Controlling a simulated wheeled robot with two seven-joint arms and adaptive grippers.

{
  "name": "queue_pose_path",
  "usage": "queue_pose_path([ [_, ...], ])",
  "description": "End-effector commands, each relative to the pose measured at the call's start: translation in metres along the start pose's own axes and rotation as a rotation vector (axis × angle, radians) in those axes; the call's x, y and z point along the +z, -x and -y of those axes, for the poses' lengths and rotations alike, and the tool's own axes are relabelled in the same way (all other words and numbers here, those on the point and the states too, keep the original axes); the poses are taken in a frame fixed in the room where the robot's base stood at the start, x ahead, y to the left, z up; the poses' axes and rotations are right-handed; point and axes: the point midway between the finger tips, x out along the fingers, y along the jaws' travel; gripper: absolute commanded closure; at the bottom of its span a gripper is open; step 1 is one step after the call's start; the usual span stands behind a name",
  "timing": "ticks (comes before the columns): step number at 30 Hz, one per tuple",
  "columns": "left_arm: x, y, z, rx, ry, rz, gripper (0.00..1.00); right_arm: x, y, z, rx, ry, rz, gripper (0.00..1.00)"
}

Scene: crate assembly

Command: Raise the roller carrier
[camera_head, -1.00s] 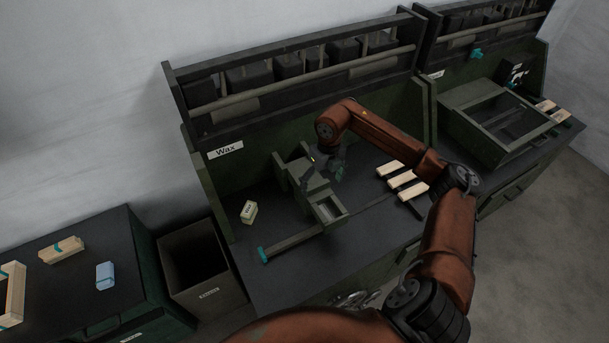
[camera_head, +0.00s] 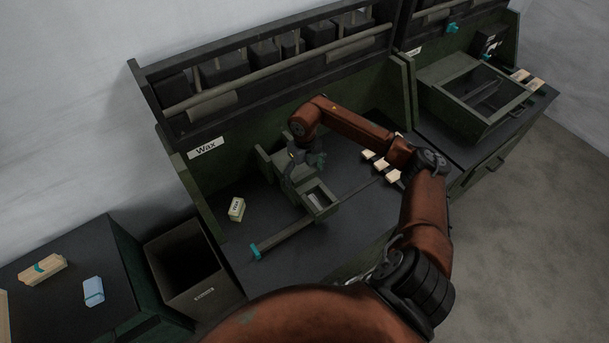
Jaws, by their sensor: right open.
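The dark green wax machine stands on the bench under the "Wax" label; its roller carrier seems to be the upright block part (camera_head: 271,163) at its back, though I cannot make out the roller. An open tray (camera_head: 319,199) is at its front, and a long bar with a teal end (camera_head: 256,249) reaches toward the front left. My right gripper (camera_head: 308,166) is open at the machine's upper part and partly covers it. I cannot tell whether it touches. My left gripper is out of view.
A small pale labelled block (camera_head: 236,209) lies left of the machine. A shelf (camera_head: 262,80) runs behind. An open dark bin (camera_head: 194,268) stands left of the bench.

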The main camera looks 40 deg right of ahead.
Motion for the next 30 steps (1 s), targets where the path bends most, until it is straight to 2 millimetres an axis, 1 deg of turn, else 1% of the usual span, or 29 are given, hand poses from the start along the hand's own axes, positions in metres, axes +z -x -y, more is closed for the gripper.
queue_pose_path([
  [1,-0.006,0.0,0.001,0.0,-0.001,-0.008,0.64,0.0,-0.001,0.0,0.0,0.0,0.0,0.12],
  [3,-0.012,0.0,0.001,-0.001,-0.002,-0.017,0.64,0.0,-0.001,0.001,0.0,-0.001,0.001,0.12],
  [7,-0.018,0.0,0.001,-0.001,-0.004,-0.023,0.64,0.0,-0.001,0.001,0.0,-0.001,0.001,0.12],
  [18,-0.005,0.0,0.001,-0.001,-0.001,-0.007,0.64,-0.001,-0.001,0.001,0.0,-0.002,0.001,0.38],
  [30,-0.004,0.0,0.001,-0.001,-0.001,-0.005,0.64,-0.001,-0.001,0.002,0.0,-0.002,0.0,0.65],
])
